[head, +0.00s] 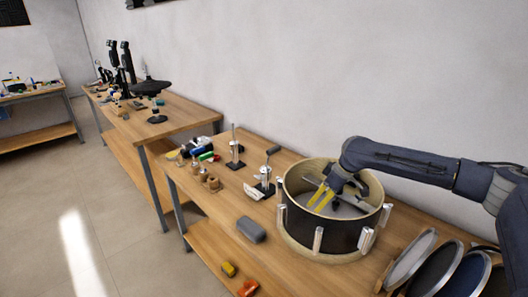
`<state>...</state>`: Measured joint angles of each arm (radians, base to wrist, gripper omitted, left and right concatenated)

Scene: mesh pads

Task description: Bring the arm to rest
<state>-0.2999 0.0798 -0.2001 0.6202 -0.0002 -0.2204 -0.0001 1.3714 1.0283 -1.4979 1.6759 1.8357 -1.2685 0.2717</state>
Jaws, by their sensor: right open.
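My right arm comes in from the right edge, and its gripper (316,208) points down into a round drum-like bin (320,243) with a pale wooden rim. The two yellow fingers are apart and nothing shows between them. They lie inside the rim in this view; I cannot tell whether they touch anything there. My left gripper is not in view.
Several round mesh-like discs (410,262) stand at the lower right near my arm. A grey block (251,229) lies left of the bin. Small stands (236,155) and bottles (200,152) fill the wooden table's (215,219) far end. A white wall runs behind.

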